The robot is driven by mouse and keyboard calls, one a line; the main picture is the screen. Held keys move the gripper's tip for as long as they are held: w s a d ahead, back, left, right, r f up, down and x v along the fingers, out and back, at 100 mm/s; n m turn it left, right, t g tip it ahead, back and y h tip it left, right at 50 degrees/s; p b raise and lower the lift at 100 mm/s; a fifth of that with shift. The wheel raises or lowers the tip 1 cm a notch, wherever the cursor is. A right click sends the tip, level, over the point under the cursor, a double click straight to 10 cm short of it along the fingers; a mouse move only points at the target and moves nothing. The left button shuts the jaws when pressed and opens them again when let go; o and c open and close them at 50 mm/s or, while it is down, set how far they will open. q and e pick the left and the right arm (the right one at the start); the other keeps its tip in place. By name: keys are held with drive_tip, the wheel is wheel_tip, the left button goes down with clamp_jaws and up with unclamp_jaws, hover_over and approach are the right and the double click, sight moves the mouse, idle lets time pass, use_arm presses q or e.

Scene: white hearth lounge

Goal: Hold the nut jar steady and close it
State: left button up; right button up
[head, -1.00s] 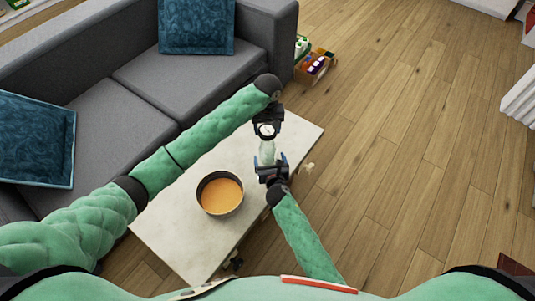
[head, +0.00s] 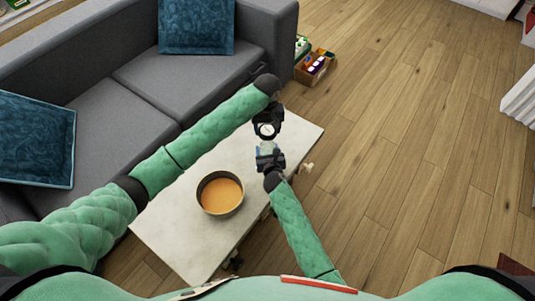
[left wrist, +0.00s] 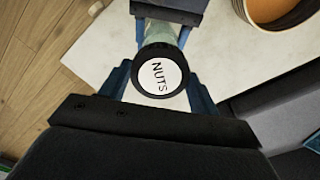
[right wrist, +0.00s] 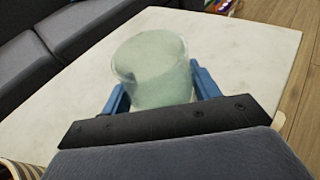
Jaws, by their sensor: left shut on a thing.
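The nut jar is a pale green, see-through cylinder (right wrist: 152,75) over the right end of the marble table. In the head view its glass (head: 267,147) shows between my two grippers. Its round, black-rimmed lid with a white NUTS label (left wrist: 160,77) sits between the fingers of my left gripper (head: 267,129), which is shut on it. My right gripper (head: 270,155) has its blue fingers apart, one on each side of the glass body; firm contact does not show. Whether the lid touches the jar's mouth, I cannot tell.
A dark bowl with orange contents (head: 220,193) stands on the marble table (head: 180,225), left of my right arm. A grey sofa (head: 120,90) runs along the table's left side. A box of small items (head: 317,64) is on the floor behind.

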drive_tip(key=c, duration=0.8)
use_arm(q)
drive_tip(key=shift+f, duration=2.5)
use_arm(e)
drive_tip(key=shift+c, duration=0.2)
use_arm(q)
drive_tip(key=shift+f, duration=0.85)
drive_tip(key=shift+f, duration=0.55)
use_arm(e)
clamp_jaws()
use_arm(q)
drive_tip(key=m, duration=1)
